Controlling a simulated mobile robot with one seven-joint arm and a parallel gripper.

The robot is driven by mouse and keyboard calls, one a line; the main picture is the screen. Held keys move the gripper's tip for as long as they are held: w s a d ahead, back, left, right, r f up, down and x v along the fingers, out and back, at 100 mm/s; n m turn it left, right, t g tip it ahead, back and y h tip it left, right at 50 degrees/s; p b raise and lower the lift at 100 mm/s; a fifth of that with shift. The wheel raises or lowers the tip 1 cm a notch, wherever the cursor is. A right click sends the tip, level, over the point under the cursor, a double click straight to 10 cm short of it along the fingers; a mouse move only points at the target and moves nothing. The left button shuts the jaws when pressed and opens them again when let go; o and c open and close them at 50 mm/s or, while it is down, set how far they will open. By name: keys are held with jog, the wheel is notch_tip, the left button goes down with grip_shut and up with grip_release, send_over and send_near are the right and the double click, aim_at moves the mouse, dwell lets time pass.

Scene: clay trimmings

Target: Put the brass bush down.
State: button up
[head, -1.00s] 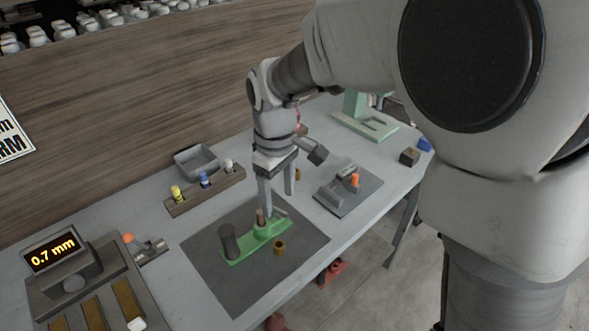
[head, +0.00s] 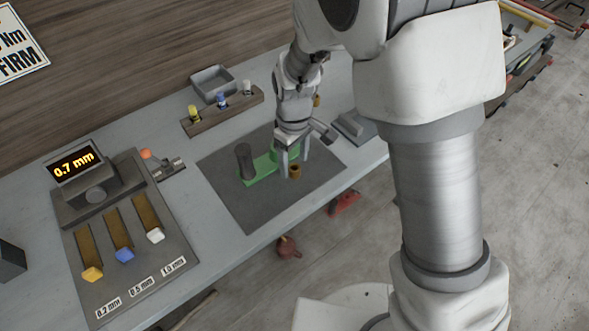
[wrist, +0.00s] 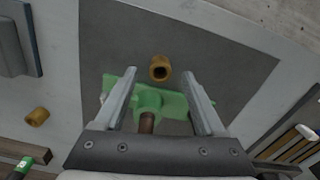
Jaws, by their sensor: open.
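A brass bush (head: 295,172) stands on the dark grey mat (head: 250,212), just in front of the green fixture (head: 258,168). In the wrist view the bush (wrist: 160,68) shows its dark bore and appears between the fingertips, with a gap on each side. My gripper (head: 293,166) is open and empty, with its fingers down by the fixture's right end. In the wrist view a brown pin (wrist: 147,122) in the green fixture shows between the fingers. A second brass-coloured bush (wrist: 37,117) lies apart at the left of the wrist view.
A dark cylinder (head: 244,161) stands at the fixture's left end. Behind are a rack (head: 223,112) with several coloured-topped items and a grey tray (head: 213,83). A gauge display (head: 75,166) reads 0.7 mm at left. The mat's front is clear.

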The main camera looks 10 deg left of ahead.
jog(key=shift+f, duration=0.75)
grip_shut()
jog(key=shift+r, duration=0.1)
